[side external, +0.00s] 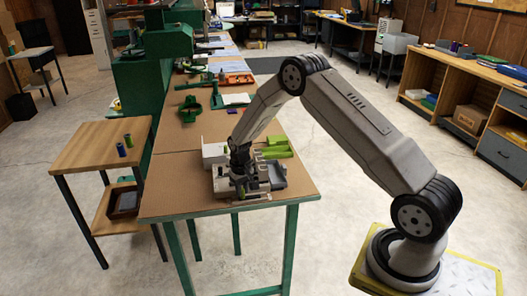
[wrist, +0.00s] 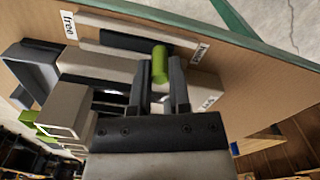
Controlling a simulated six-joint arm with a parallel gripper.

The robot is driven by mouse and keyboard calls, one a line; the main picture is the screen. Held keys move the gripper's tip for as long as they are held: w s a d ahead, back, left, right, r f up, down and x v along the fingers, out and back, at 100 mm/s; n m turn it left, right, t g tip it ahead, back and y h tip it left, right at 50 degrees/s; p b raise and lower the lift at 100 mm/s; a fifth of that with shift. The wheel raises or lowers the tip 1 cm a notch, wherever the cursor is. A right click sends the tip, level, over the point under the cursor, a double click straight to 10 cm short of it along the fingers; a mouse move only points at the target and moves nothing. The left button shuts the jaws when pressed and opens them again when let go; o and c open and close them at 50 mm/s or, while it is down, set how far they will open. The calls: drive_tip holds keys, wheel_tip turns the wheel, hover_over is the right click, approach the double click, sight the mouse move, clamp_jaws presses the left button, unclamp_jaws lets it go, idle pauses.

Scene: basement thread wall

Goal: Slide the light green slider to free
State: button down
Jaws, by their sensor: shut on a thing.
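The light green slider (wrist: 160,66) is a short upright knob on a dark slot (wrist: 125,40) in a pale strip, in the wrist view. It stands near the slot's right end, by a small white label (wrist: 200,52) whose text I cannot read. A white label reading "free" (wrist: 69,25) is at the left end. My gripper (wrist: 161,72) has one dark finger on each side of the slider and is shut on it. In the side external view my gripper (side external: 240,185) is down at the grey and white fixture (side external: 222,185); the slider is mostly hidden there.
Green blocks (side external: 275,147) lie behind the fixture on the brown bench (side external: 170,190). Green clamps (side external: 190,108) and an orange tray (side external: 236,79) sit farther back. The bench front left is clear. A wooden side table (side external: 95,145) with two small spools stands at left.

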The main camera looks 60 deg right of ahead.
sight(248, 197)
drive_tip(key=shift+s+d, duration=0.6)
drive_tip(key=shift+d, duration=0.05)
drive_tip(key=c, duration=0.6)
unclamp_jaws()
drive_tip(key=shift+o, duration=0.2)
drive_tip(key=shift+r, duration=3)
drive_tip(key=shift+r, duration=0.1)
drive_tip(key=shift+r, duration=1.9)
